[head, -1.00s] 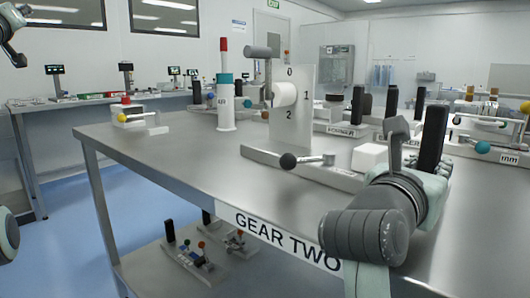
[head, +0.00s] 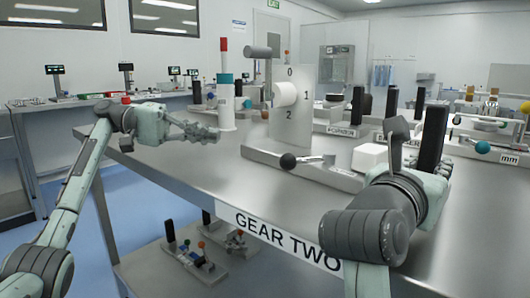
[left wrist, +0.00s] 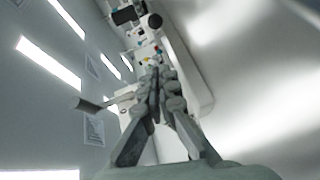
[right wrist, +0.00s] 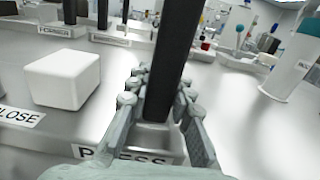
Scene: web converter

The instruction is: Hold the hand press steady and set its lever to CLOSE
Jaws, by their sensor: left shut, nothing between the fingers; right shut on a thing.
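The hand press shows as a grey base marked PRESS (right wrist: 125,156) with an upright black post (right wrist: 165,60); in the head view the post (head: 433,138) stands at right. My right gripper (right wrist: 160,88) is shut on the post. A CLOSE label (right wrist: 20,116) lies left of it, beside a white block (right wrist: 65,79). A silver lever with a black ball (head: 288,161) lies over a long base left of the block; my right arm hides whether these parts join. My left gripper (head: 208,134) is shut and empty, left of the lever, by the white column. It also shows shut in the left wrist view (left wrist: 160,72).
A white column (head: 226,105) with a teal band and red top stands behind my left gripper. A white panel (head: 300,105) numbered 0, 1, 2 has a grey-handled lever (head: 257,52). Other fixtures fill the table's back right. The table's front middle (head: 240,180) is clear.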

